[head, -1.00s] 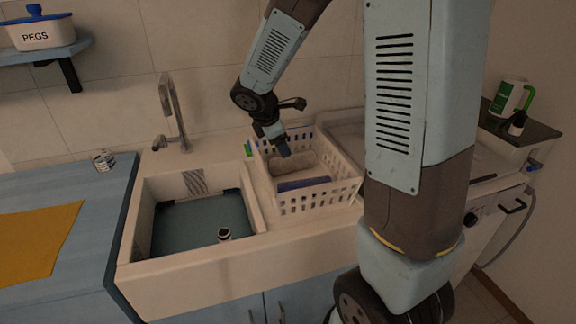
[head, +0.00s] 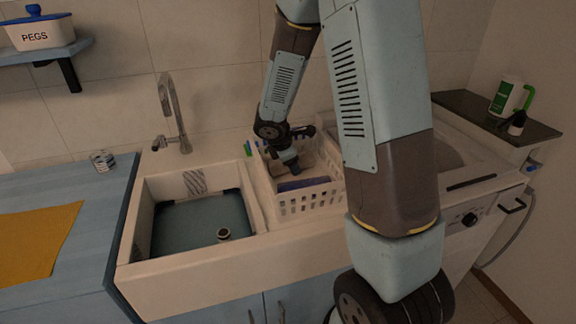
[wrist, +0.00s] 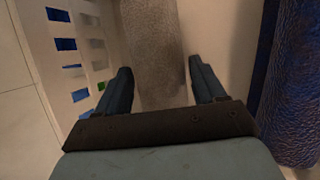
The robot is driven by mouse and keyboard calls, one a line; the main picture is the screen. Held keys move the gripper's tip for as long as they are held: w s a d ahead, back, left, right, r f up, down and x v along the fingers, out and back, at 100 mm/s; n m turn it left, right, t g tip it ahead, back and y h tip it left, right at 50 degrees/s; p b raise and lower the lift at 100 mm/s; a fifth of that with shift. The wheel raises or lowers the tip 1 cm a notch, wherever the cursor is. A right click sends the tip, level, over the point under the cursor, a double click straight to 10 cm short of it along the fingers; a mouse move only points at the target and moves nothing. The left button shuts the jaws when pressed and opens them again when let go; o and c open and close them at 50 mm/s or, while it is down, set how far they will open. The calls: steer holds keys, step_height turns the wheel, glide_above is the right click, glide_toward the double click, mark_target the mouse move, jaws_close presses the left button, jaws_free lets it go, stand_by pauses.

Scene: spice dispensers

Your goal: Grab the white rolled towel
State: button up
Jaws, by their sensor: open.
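The white rolled towel (wrist: 152,45) looks greyish and textured in the wrist view. It lies lengthwise ahead of and between the fingers of my gripper (wrist: 160,68), nearer the left finger. The gripper is open, and nothing shows clamped in it. In the head view my gripper (head: 293,166) reaches down into the white basket (head: 312,201) beside the sink. There the arm and gripper hide much of the basket's inside.
A blue rolled towel (wrist: 296,85) lies along the right side in the wrist view. The slotted basket wall (wrist: 88,45) is close on the left. The sink (head: 200,225) is left of the basket, with a faucet (head: 176,112) behind it.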

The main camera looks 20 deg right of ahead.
steer(key=c, duration=0.9)
steer(key=shift+o, duration=0.2)
